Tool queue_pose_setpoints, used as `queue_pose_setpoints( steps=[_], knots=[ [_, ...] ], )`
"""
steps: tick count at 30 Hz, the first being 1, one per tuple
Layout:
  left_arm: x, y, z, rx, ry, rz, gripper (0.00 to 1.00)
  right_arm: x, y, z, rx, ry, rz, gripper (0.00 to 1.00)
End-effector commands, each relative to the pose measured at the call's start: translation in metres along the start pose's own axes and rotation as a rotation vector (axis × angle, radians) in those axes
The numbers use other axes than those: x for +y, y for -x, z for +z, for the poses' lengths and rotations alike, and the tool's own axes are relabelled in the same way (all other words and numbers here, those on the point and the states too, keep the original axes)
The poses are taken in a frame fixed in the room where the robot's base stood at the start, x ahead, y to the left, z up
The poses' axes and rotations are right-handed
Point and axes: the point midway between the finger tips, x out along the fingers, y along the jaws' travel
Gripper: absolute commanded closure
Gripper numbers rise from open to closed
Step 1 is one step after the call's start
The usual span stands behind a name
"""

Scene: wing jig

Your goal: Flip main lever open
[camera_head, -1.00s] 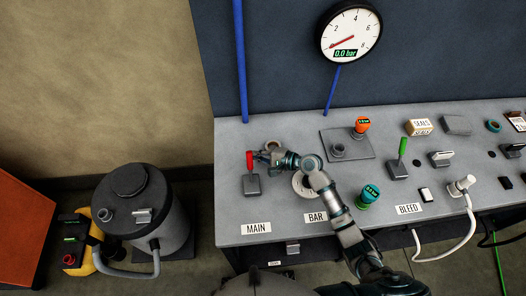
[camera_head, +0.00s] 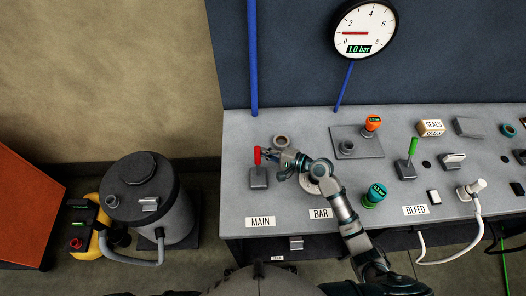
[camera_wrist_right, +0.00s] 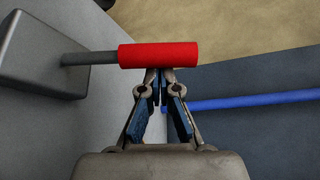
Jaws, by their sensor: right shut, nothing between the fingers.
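The main lever has a red grip (camera_head: 257,155) on a grey base (camera_head: 259,178), behind the MAIN label (camera_head: 260,222) at the left end of the bench. In the right wrist view its red grip (camera_wrist_right: 158,54) lies across the picture, with the grey stem and base to the left. My right gripper (camera_head: 268,153) is beside the red grip. Its fingertips (camera_wrist_right: 160,74) are together right at the grip's edge with nothing between them; whether they touch it I cannot tell. The round gauge (camera_head: 366,30) on the wall reads 1.0 bar. My left gripper is not in view.
A teal knob (camera_head: 374,194), an orange-topped knob (camera_head: 372,123) and a green lever (camera_head: 412,148) stand right of my right arm. A grey tank (camera_head: 160,215) stands on the floor at left.

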Motion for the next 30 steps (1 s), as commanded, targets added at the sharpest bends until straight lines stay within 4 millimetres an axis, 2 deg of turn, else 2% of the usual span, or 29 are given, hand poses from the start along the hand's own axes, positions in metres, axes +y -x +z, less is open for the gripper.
queue_pose_setpoints(
  steps=[9,12,15,18,24,30],
  knots=[
    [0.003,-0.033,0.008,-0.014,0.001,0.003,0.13,0.006,0.012,0.020,-0.001,0.212,-0.125,1.00],
    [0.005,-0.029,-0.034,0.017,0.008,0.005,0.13,0.007,0.016,0.027,0.000,0.283,-0.166,1.00],
    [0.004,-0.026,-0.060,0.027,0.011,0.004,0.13,0.009,0.020,0.034,0.000,0.355,-0.208,1.00],
    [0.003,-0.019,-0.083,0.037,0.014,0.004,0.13,0.011,0.025,0.042,-0.001,0.353,-0.204,1.00],
    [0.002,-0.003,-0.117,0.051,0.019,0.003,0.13,0.018,0.033,0.055,-0.001,0.463,-0.271,1.00],
    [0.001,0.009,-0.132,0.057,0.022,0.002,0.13,0.023,0.039,0.066,-0.001,0.467,-0.273,1.00]
  ],
)
